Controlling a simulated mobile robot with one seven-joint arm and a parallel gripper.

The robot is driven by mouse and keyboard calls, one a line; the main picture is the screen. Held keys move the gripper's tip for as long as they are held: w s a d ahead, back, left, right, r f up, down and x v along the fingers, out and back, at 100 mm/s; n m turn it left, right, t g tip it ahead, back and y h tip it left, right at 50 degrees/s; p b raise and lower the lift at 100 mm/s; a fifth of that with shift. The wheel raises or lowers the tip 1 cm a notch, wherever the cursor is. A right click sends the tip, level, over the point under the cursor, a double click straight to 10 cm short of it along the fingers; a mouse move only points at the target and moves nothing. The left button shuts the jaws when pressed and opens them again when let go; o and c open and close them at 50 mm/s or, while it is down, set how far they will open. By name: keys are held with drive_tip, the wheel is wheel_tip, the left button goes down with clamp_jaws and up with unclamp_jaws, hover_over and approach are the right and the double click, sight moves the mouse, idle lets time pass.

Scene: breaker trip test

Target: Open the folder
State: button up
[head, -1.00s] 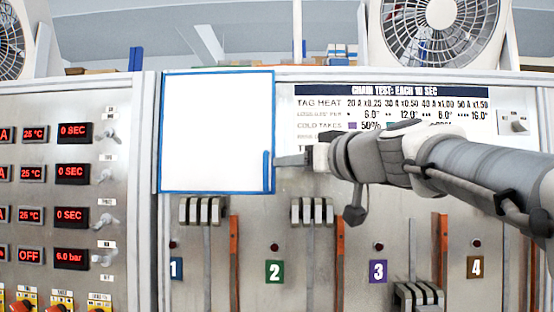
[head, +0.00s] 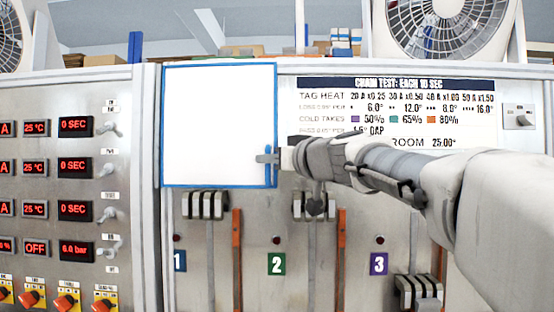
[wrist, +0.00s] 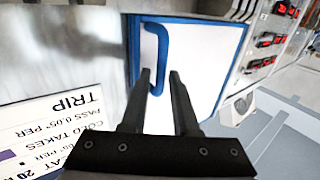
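The folder (head: 215,120) is a flat white panel with a blue border, closed against the upper part of the metal cabinet. Its blue handle (wrist: 163,50) is a bar near one edge, at the panel's lower right in the head view. My gripper (wrist: 160,74) is open, with two dark fingers apart and pointing at the folder. The handle's bar shows between the fingertips in the wrist view. I cannot tell whether a finger touches it. In the head view my gripper (head: 268,158) overlaps the handle and hides part of it.
A printed chart (head: 400,105) is right of the folder, partly behind my arm. Below are lever switches (head: 205,205) and orange bars (head: 237,250). A panel of red displays (head: 75,127) and toggles stands at left. Fans (head: 440,25) sit above.

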clamp_jaws()
idle(1.1)
